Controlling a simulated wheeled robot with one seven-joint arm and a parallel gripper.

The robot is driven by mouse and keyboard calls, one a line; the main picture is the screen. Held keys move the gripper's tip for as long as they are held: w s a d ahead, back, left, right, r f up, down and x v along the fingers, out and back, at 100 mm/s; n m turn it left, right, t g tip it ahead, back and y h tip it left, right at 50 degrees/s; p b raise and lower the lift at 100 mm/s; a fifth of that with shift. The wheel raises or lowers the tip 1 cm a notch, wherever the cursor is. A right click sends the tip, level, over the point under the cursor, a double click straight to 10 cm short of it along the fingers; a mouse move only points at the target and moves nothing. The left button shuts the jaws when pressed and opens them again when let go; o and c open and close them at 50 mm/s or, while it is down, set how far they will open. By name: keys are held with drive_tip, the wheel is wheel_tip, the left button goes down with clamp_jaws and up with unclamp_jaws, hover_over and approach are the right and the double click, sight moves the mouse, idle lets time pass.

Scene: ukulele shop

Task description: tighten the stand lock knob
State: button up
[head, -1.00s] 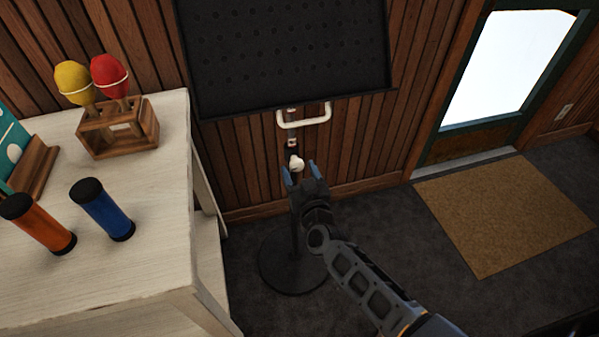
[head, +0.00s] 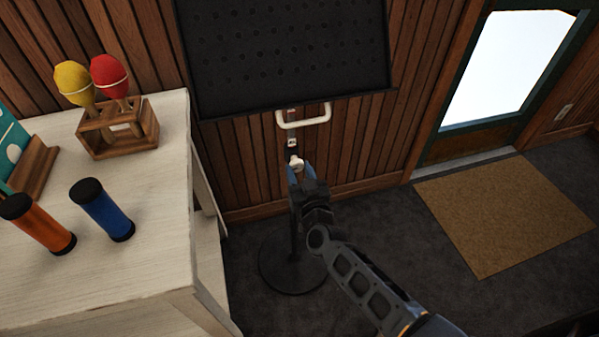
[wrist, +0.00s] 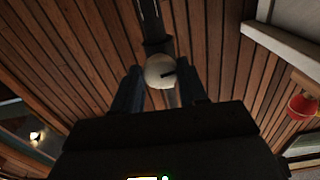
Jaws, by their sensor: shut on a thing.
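The stand lock knob (head: 297,164) is a small pale round knob on the upright post of a stand. The stand has a round black base (head: 293,262) on the floor and a white U-shaped yoke (head: 303,119) at its top. My gripper (head: 301,171) reaches the knob from the front, with its blue fingers on either side of it. In the wrist view the knob (wrist: 160,70) sits between the two fingertips, and a dark line shows on its face. My gripper is shut on the knob. The post behind the knob is partly hidden by my gripper.
A pale wooden counter (head: 160,270) stands to the left, holding a blue shaker (head: 102,210), an orange shaker (head: 38,224) and a wooden holder (head: 118,132) with yellow and red maracas. A black perforated panel (head: 285,50) hangs above. A tan mat (head: 505,215) lies at right.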

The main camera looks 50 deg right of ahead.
drive_tip(key=m, duration=0.4)
drive_tip(key=shift+m, duration=0.3)
drive_tip(key=m+b, duration=0.1)
drive_tip(key=m, duration=0.3)
drive_tip(key=m+b, duration=0.1)
drive_tip(key=m, duration=0.4)
drive_tip(key=shift+m+b, duration=0.75)
drive_tip(key=shift+m, duration=1.25)
drive_tip(key=o, duration=1)
drive_tip(key=shift+r, duration=0.1)
drive_tip(key=shift+o, duration=0.2)
drive_tip(key=v, duration=0.7)
drive_tip(key=shift+s+a, duration=0.3)
